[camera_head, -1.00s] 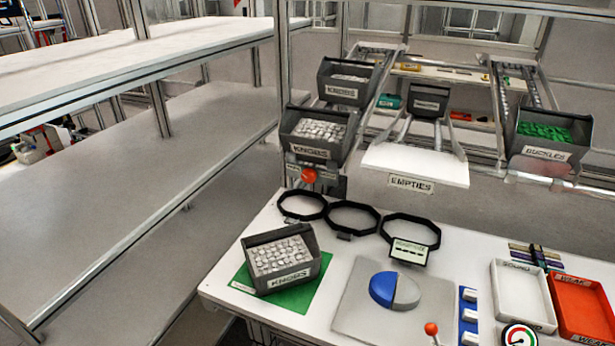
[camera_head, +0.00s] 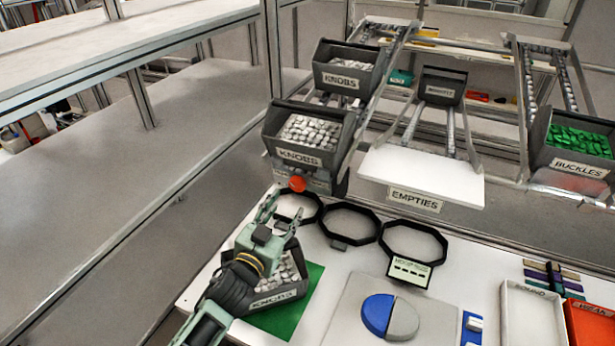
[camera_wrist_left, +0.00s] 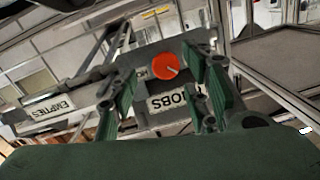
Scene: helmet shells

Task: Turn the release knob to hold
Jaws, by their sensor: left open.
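The round orange-red release knob (camera_head: 297,183) is on the front of the rack, below the lower KNOBS bin (camera_head: 299,155). In the left wrist view the knob (camera_wrist_left: 165,66) shows face-on with a short pale line on it. My left gripper (camera_head: 268,208) is open and empty, just below and in front of the knob in the head view. In the left wrist view my left gripper (camera_wrist_left: 160,85) has one finger on each side of the knob, apart from it. Hold markings cannot be read. My right gripper is out of view.
Another KNOBS bin (camera_head: 292,268) stands on a green mat (camera_head: 297,311) beneath my left arm. Black octagonal rings (camera_head: 348,223) lie behind it on the table. The white EMPTIES shelf (camera_head: 420,178) is right of the knob. A long grey shelf (camera_head: 120,190) fills the left.

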